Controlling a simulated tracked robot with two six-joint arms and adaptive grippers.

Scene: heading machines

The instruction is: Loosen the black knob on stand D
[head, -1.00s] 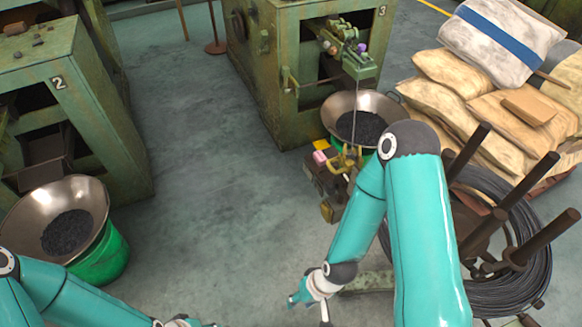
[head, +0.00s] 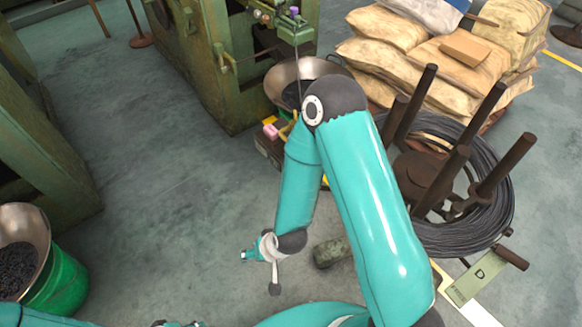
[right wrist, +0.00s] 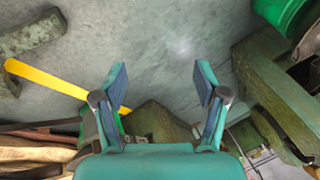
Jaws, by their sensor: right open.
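Stand D shows at the right of the head view, with a green plate marked D (head: 478,278) at its foot. Its brown posts (head: 492,165) rise through a coil of dark wire (head: 485,222). A dark bar end (head: 511,257) sticks out beside the plate; I cannot tell whether a black knob is there. My right gripper (head: 250,254) hangs over the floor, left of the stand and apart from it. In the right wrist view its two fingers (right wrist: 162,88) are spread and empty. My left gripper (head: 180,324) is barely in view at the bottom edge.
Stacked sacks (head: 400,65) lie behind the stand. A green machine (head: 225,75) with a metal bowl (head: 290,75) stands at the back. A green bucket (head: 62,287) with a bowl of dark pieces is at lower left. The floor (head: 165,190) between is clear.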

